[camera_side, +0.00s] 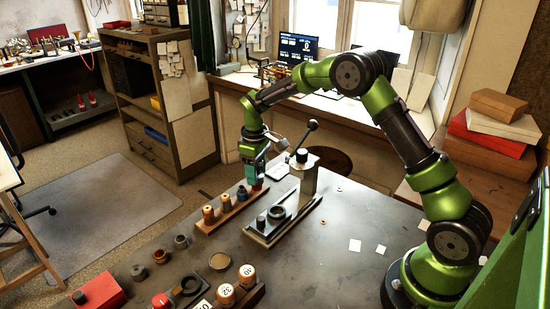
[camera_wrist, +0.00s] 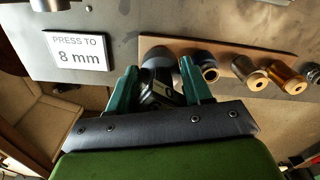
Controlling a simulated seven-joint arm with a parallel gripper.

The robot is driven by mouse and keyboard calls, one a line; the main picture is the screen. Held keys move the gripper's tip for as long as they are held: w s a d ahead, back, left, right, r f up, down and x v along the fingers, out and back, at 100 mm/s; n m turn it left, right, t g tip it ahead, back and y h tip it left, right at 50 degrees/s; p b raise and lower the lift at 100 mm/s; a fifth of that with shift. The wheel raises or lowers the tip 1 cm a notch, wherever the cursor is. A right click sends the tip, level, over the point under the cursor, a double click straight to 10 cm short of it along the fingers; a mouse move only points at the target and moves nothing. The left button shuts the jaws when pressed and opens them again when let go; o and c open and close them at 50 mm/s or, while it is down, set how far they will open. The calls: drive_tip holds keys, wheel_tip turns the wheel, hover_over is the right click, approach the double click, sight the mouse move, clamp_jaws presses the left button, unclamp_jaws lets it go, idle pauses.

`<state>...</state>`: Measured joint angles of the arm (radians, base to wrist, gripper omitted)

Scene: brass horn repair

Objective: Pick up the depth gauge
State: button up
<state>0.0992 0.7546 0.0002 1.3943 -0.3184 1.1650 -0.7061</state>
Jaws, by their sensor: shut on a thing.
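My gripper (camera_side: 256,180) is over the far end of a wooden rack (camera_side: 228,212) in the side view. In the wrist view its two green fingers (camera_wrist: 158,78) are closed around a dark grey, round-topped piece (camera_wrist: 157,56), which I take to be the depth gauge. Black and silver parts of it show between the fingers. The fingers hide most of it in the side view. I cannot tell whether it still touches the rack.
Several blue-grey and brass pieces (camera_wrist: 283,75) stand along the rack. A card reading "PRESS TO 8 mm" (camera_wrist: 78,50) lies nearby. A lever press (camera_side: 303,180) stands right of the rack. Small cylinders and a red block (camera_side: 100,292) occupy the front left.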

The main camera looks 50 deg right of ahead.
drive_tip(key=shift+c, duration=0.9)
wheel_tip(320, 180, up, 8)
drive_tip(key=shift+r, duration=0.2)
drive_tip(key=a, duration=0.6)
drive_tip(key=shift+f, duration=0.1)
hover_over(242, 187)
drive_tip(key=shift+a+f, duration=0.1)
drive_tip(key=shift+f, duration=2.2)
drive_tip(key=shift+f, duration=1.85)
